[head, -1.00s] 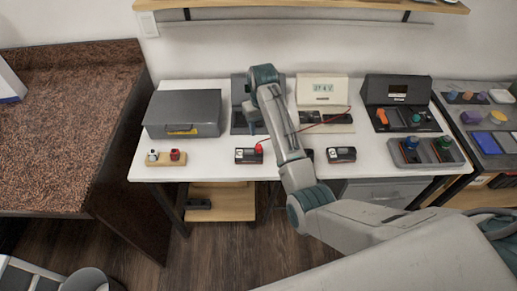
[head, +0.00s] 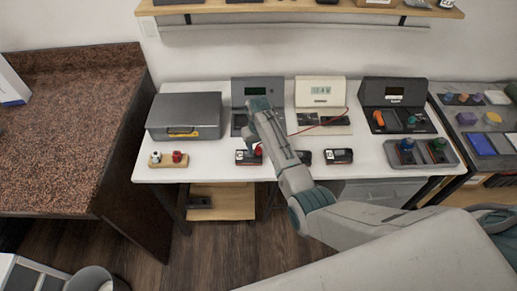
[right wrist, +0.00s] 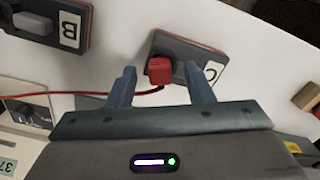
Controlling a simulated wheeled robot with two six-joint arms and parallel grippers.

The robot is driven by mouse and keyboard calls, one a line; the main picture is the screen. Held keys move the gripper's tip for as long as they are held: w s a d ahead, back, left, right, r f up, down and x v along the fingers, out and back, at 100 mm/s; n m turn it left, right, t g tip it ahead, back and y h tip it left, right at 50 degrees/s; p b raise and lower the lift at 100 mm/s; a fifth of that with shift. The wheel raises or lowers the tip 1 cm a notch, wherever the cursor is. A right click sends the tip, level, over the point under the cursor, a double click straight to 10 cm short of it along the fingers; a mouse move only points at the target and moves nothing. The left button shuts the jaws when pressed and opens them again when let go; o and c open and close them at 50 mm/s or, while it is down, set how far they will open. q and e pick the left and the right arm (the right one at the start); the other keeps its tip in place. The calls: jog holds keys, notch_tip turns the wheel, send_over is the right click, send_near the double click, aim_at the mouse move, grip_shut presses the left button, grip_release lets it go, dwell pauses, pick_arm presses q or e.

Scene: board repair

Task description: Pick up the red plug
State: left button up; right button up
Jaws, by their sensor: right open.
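The red plug (right wrist: 159,70) sits on a dark module labelled C (right wrist: 181,51) in the right wrist view. A red cable runs from it to the left. In the head view the red plug (head: 258,150) shows at the right end of a small black module (head: 246,158) near the table's front edge. My right gripper (right wrist: 159,66) is open and empty, and its two fingers appear on either side of the plug in the picture. I cannot tell whether they are level with it. My left gripper is not in view.
A module labelled B (right wrist: 68,35) lies beside module C. A grey case (head: 184,115) and a wooden block with two knobs (head: 168,160) stand to the left. A white device with a display (head: 320,90) stands behind. A tray with knobs (head: 421,153) is at right.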

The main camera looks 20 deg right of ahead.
jog(key=shift+f, duration=0.15)
jog(key=shift+c, duration=0.5)
grip_shut()
jog(key=shift+r, duration=0.2)
